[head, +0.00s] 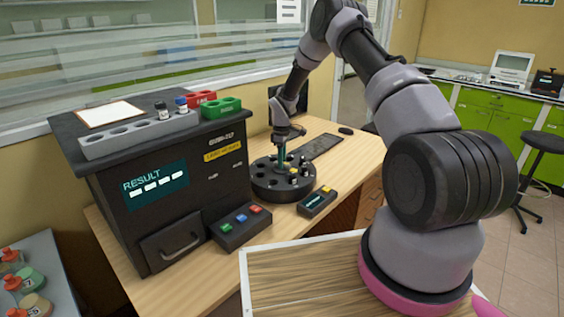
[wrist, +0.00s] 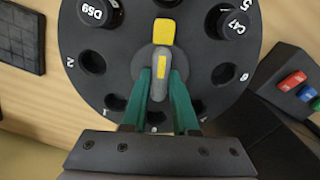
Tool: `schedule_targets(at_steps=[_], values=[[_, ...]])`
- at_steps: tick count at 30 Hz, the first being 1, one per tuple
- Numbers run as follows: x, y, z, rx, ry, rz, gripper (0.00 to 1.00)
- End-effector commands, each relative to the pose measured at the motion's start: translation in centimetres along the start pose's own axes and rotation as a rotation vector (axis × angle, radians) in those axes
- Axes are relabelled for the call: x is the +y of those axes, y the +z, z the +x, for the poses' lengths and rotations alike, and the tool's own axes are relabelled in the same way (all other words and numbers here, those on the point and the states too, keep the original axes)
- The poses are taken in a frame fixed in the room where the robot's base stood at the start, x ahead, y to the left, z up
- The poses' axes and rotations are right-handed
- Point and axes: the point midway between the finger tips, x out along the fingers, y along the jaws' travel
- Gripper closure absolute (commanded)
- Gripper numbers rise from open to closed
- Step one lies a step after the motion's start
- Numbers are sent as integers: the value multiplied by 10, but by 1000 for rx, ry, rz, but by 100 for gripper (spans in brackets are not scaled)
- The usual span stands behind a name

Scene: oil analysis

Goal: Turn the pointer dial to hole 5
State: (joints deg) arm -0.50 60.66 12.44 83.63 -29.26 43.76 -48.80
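The pointer dial (wrist: 165,32) is a grey handle with a yellow tip at the centre of a round black carousel (wrist: 125,75). In the wrist view its yellow tip points up, between vials marked D59 (wrist: 96,11) and C47 (wrist: 233,24). A 5 is printed at the upper right, beside the C47 vial. My gripper (wrist: 160,80) has its green fingers on both sides of the grey handle, seemingly touching it. In the head view my gripper (head: 281,156) reaches down over the carousel (head: 268,190); the handle is hard to make out there.
A black analyser (head: 170,190) with a RESULT screen stands left of the carousel. A button box (head: 241,228) and a small display box (head: 317,202) sit in front. A keyboard (head: 321,145) lies behind. The wooden desk right of the carousel is partly clear.

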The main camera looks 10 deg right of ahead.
Motion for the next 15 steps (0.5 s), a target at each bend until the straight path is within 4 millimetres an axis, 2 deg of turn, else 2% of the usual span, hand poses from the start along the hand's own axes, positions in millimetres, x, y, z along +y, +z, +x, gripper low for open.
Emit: schedule_targets(at_steps=[8, 15], values=[[0, 0, 0, 0, 1, 28, 100], [0, 0, 0, 0, 1, 153, 100]])
